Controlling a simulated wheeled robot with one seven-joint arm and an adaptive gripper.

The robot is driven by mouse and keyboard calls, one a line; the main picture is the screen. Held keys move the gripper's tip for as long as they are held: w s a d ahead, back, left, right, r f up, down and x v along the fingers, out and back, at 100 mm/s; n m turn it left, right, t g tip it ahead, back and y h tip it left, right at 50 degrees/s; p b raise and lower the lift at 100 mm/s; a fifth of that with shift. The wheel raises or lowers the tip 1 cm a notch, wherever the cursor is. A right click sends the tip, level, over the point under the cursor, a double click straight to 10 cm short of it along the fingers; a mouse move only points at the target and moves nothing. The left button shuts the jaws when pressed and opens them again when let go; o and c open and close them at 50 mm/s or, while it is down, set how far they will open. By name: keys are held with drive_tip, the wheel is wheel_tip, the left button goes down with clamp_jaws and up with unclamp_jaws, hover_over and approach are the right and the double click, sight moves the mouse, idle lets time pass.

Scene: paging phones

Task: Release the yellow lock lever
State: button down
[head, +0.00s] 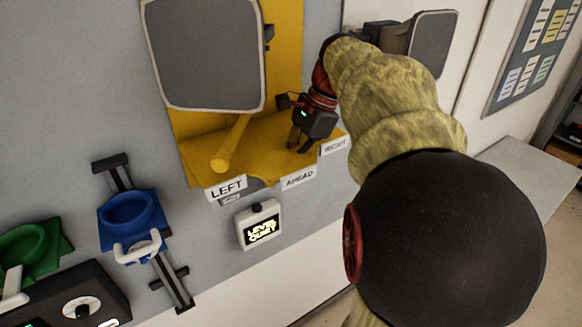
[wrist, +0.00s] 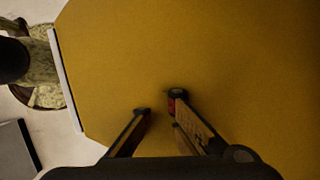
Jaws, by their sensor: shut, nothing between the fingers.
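A yellow lever (head: 231,145) with a rounded end sticks out over the yellow shelf (head: 195,172) in the head view, pointing down and left toward the LEFT label (head: 226,188). I cannot tell for sure that it is the lock lever. My gripper (head: 294,140) is over the right part of the shelf, to the right of the lever and apart from it. The lever is not recognizable in that view.
A grey panel (head: 205,55) hangs above the lever; another (head: 432,45) is at the right. AHEAD (head: 298,178) and RIGHT (head: 335,145) labels line the shelf edge. Below are a LEVEL QUIET box (head: 260,225), a blue cup-like holder (head: 130,210), a green one (head: 30,243) and a black knob box (head: 70,295).

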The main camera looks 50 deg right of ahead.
drive_tip(key=shift+w+a+f+y+p, duration=0.1)
drive_tip(key=shift+a+f+y+p, duration=0.2)
drive_tip(key=shift+f, duration=0.2)
drive_tip(key=shift+a+f+y+p, duration=0.15)
drive_tip(key=shift+f+y+p, duration=0.15)
drive_tip(key=shift+f+y, duration=0.15)
drive_tip(key=shift+d, duration=0.1)
drive_tip(key=shift+r+p, duration=0.85)
